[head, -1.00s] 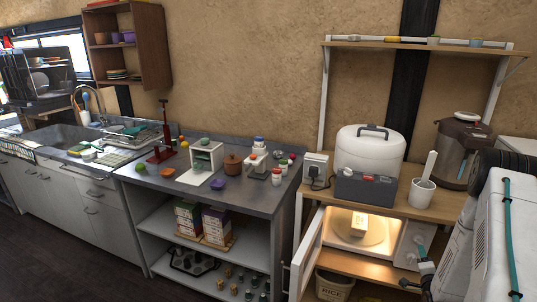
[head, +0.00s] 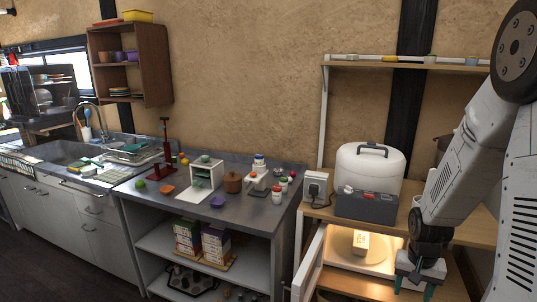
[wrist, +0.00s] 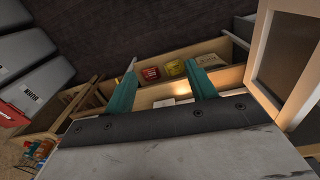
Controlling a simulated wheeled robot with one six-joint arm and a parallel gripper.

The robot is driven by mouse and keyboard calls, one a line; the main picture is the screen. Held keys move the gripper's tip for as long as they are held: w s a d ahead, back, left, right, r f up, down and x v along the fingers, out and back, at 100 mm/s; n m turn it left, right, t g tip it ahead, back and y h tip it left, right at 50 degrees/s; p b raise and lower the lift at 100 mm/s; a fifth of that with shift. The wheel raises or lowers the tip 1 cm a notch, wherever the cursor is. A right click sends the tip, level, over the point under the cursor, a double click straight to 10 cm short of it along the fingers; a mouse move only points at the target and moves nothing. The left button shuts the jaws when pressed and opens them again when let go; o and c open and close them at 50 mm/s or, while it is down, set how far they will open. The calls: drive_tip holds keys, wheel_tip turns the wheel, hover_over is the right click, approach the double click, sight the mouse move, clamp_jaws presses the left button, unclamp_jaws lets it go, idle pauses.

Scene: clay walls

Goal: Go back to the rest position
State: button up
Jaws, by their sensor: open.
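My gripper (head: 416,288) hangs at the lower right of the head view, below my white arm, in front of the wooden shelf unit. Its two teal fingers are apart with nothing between them. In the wrist view my gripper (wrist: 162,66) also shows spread and empty. A lit microwave (head: 342,262) stands to its left with its door (head: 310,264) swung open. A pale box (head: 360,243) is inside it. My arm hides part of the shelf unit.
A grey counter (head: 250,212) with several small items is left of the microwave.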

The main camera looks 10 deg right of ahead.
drive_tip(key=s+a+r+n, duration=0.2)
drive_tip(key=s+a+r, duration=0.3)
drive_tip(key=r, duration=0.3)
drive_tip(key=s+a+r+n+t, duration=0.1)
drive_tip(key=s+a+r+n, duration=0.2)
drive_tip(key=s+a+r, duration=0.3)
drive_tip(key=s+a+r+n, duration=0.2)
drive_tip(key=s+a+r, duration=0.3)
drive_tip(key=a+r, duration=0.4)
wheel_tip(320, 180, up, 2)
drive_tip(key=shift+s+a+r+t, duration=0.15)
drive_tip(key=shift+s+a+t, duration=0.05)
drive_tip(key=shift+t, duration=0.1)
